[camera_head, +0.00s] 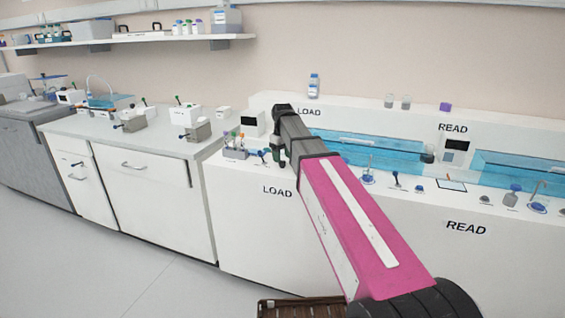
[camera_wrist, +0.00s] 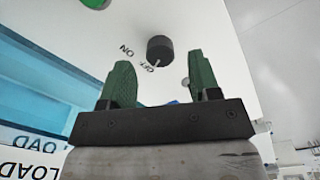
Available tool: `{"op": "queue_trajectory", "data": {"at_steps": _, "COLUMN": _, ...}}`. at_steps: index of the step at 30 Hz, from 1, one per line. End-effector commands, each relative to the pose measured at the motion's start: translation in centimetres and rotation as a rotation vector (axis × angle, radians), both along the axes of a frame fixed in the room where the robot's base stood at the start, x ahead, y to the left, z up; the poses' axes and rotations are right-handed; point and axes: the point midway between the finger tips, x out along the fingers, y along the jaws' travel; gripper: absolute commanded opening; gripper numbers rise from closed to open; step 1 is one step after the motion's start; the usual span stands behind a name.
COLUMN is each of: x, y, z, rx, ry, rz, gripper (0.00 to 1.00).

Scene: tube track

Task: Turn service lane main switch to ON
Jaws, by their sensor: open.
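A round black knob (camera_wrist: 159,48) stands on a white panel (camera_wrist: 225,45) in the wrist view, with ON and OFF printed beside it. A thin white pointer mark at the knob lies by the OFF label. My gripper (camera_wrist: 160,72) has two green fingers, spread wide apart with nothing between them. The knob shows between and beyond the fingertips, seemingly not touched. In the head view my gripper (camera_head: 279,152) is over the left end of the white LOAD bench; the knob cannot be made out there.
A green round part (camera_wrist: 96,3) sits on the panel near the wrist view's top edge. A rack of small tubes (camera_head: 236,150) stands left of my gripper. Blue clear covers (camera_head: 375,150) line the bench to the right. The floor (camera_head: 130,275) at left is clear.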

Motion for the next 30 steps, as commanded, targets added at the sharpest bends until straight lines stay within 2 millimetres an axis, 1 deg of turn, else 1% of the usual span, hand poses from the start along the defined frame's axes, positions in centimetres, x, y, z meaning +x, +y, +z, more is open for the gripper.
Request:
{"op": "queue_trajectory", "data": {"at_steps": 1, "x": -0.1, "y": 0.0, "z": -0.7, "rx": 0.0, "ry": 0.001, "rz": 0.0, "gripper": 0.57}}
{"op": "queue_trajectory", "data": {"at_steps": 3, "x": 0.0, "y": 0.0, "z": -1.4, "rx": 0.0, "ry": 0.0, "rz": 0.0, "gripper": 0.57}}
{"op": "queue_trajectory", "data": {"at_steps": 7, "x": 0.0, "y": 0.0, "z": -2.4, "rx": 0.0, "ry": 0.0, "rz": 0.0, "gripper": 0.57}}
{"op": "queue_trajectory", "data": {"at_steps": 12, "x": 0.0, "y": 0.0, "z": -2.8, "rx": 0.0, "ry": 0.0, "rz": 0.0, "gripper": 0.57}}
{"op": "queue_trajectory", "data": {"at_steps": 18, "x": 0.0, "y": 0.0, "z": -2.8, "rx": 0.0, "ry": 0.0, "rz": 0.0, "gripper": 0.57}}
{"op": "queue_trajectory", "data": {"at_steps": 19, "x": 0.0, "y": 0.0, "z": -2.8, "rx": 0.0, "ry": 0.0, "rz": 0.0, "gripper": 0.5}}
{"op": "queue_trajectory", "data": {"at_steps": 20, "x": 0.0, "y": 0.0, "z": -2.8, "rx": 0.0, "ry": 0.0, "rz": 0.0, "gripper": 0.4}}
{"op": "queue_trajectory", "data": {"at_steps": 21, "x": 0.0, "y": 0.0, "z": -2.8, "rx": 0.0, "ry": 0.0, "rz": 0.0, "gripper": 0.27}}
{"op": "queue_trajectory", "data": {"at_steps": 23, "x": 0.0, "y": 0.0, "z": -2.8, "rx": 0.0, "ry": 0.0, "rz": 0.0, "gripper": 0.08}}
{"op": "queue_trajectory", "data": {"at_steps": 30, "x": 0.0, "y": 0.0, "z": -2.8, "rx": 0.0, "ry": 0.0, "rz": -0.007, "gripper": 0.07}}
